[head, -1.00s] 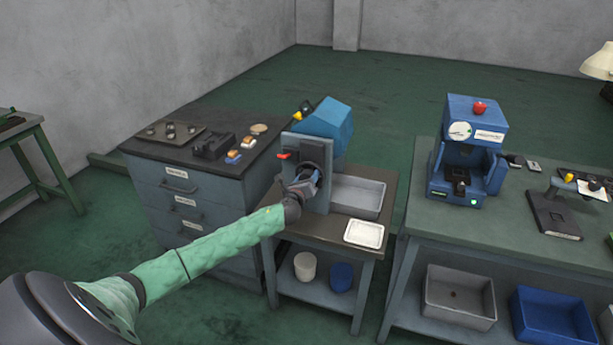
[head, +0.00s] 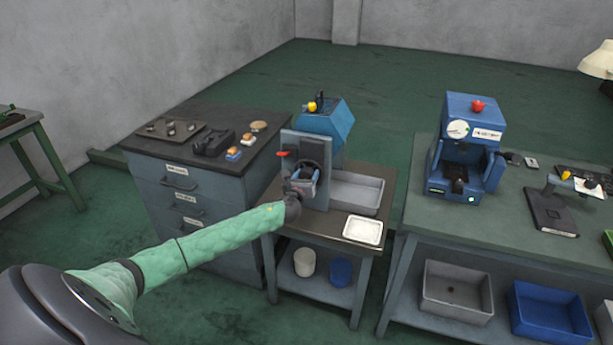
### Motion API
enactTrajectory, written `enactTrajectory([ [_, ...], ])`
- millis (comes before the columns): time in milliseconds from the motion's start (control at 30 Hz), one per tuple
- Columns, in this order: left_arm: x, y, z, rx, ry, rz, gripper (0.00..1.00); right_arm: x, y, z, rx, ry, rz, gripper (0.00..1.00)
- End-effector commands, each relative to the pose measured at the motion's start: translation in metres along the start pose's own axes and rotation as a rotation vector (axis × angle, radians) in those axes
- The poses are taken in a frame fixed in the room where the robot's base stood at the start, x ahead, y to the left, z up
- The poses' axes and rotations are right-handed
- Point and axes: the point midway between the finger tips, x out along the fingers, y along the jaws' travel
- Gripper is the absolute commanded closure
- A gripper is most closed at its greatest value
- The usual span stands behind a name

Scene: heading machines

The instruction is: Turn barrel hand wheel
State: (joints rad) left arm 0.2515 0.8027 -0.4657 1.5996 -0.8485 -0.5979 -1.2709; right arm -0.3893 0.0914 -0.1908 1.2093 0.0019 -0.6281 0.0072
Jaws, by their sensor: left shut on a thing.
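The barrel machine is a blue faceted barrel (head: 326,121) behind a grey upright plate (head: 320,146), standing on a small table. A dark hand wheel (head: 312,168) is on the front of the plate. My left gripper (head: 303,186) is at the lower left part of the wheel and is shut on it; the fingers are small and partly hidden by my own wrist. My left arm in a green sleeve reaches in from the lower left. A red pointer (head: 282,154) sticks out at the plate's left edge. A yellow knob (head: 312,106) is on top of the barrel. My right gripper is not in view.
A grey tray (head: 357,191) and a white tray (head: 363,230) are on the small table (head: 333,236), right of the plate. A drawer cabinet (head: 207,205) with small parts on top stands close on the left. A green bench (head: 520,235) with a blue press (head: 468,150) stands on the right.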

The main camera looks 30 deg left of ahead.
Motion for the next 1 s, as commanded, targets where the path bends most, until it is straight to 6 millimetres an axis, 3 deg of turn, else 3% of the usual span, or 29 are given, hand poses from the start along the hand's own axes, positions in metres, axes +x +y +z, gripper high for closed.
enactTrajectory([
  [67, -0.001, 0.0, -0.002, 0.0, 0.002, 0.0, 0.69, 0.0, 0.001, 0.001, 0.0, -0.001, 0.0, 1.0],
  [100, -0.001, 0.0, -0.002, 0.0, 0.002, 0.0, 0.44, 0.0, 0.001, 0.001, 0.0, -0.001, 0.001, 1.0],
  [200, -0.001, 0.0, -0.002, -0.001, 0.002, 0.0, 0.24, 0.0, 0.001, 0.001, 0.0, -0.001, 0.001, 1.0],
  [567, -0.003, 0.001, -0.002, -0.001, 0.001, 0.0, 0.24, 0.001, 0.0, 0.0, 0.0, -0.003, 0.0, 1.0],
  [667, -0.012, 0.001, -0.003, 0.0, 0.001, -0.002, 0.24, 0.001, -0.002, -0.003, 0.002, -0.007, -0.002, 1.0],
  [733, -0.021, 0.001, -0.004, 0.0, 0.002, -0.001, 0.24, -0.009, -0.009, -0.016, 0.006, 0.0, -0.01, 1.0],
  [1000, -0.059, 0.001, -0.004, 0.0, 0.003, -0.002, 0.24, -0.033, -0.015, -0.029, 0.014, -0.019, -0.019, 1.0],
])
